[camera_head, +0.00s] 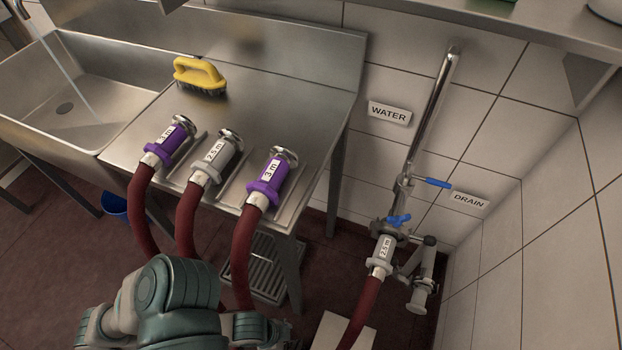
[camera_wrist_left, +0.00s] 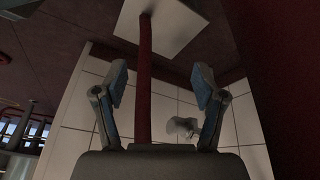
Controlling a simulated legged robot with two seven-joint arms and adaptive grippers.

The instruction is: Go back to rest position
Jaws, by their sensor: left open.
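My left gripper (camera_wrist_left: 161,83) is open in the left wrist view, its two fingers spread apart. A dark red hose (camera_wrist_left: 145,65) runs past between the fingers in the picture, and nothing is gripped. My left arm is at the bottom of the head view, in front of the hoses by the sink; its gripper is not clearly visible there. My right gripper is in neither view.
Three hose ends, two purple couplings (camera_head: 267,176) and one grey (camera_head: 215,158), rest on the steel counter (camera_head: 250,95) beside a yellow brush (camera_head: 200,75). A "2.5 m" hose (camera_head: 381,258) is attached to the wall pipe with blue valves (camera_head: 437,183).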

